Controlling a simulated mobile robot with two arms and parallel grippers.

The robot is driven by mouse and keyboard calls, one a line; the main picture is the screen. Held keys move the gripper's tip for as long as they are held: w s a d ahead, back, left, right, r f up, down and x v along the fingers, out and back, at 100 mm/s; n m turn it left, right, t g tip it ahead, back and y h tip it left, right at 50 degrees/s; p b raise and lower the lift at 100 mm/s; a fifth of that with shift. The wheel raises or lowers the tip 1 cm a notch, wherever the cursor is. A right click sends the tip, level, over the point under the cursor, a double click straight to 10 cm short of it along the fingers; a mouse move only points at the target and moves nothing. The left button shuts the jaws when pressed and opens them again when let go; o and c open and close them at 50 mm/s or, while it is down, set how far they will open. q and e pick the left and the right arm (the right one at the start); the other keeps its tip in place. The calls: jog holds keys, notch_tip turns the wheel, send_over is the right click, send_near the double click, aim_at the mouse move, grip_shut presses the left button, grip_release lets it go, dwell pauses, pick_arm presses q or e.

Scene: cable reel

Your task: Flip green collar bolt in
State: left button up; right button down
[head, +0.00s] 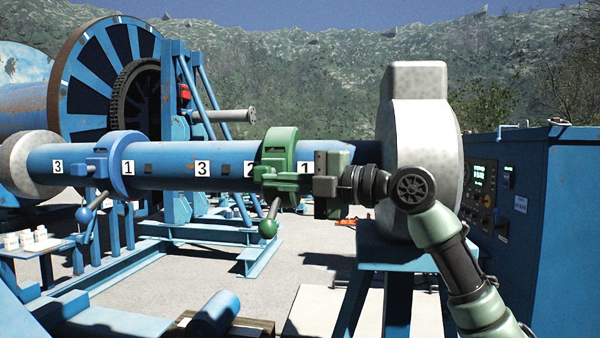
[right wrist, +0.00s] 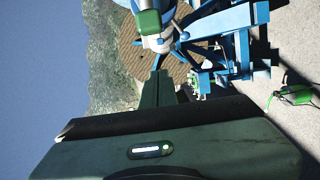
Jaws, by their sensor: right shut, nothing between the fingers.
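The green collar (head: 280,148) sits around the blue shaft (head: 190,166), right of the shaft's middle. A green ball handle (head: 268,228) hangs below it on a short rod. My right gripper (head: 300,184) comes in from the right in the head view, in front of the collar's bolt side. Its fingers are shut and empty; they overlap the collar in the picture, and I cannot tell whether they touch. The bolt is partly hidden behind them. In the right wrist view the shut fingers (right wrist: 158,82) point up the picture. My left gripper is not in view.
A grey round support (head: 425,130) stands at the shaft's right end. A blue control cabinet (head: 540,200) stands far right. White labels mark the shaft.

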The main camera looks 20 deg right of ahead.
jog(key=w+p, duration=0.2)
jog(key=w, duration=0.3)
jog(key=shift+w+d, duration=0.15)
jog(key=shift+w, duration=0.1)
jog(key=shift+p, duration=0.35)
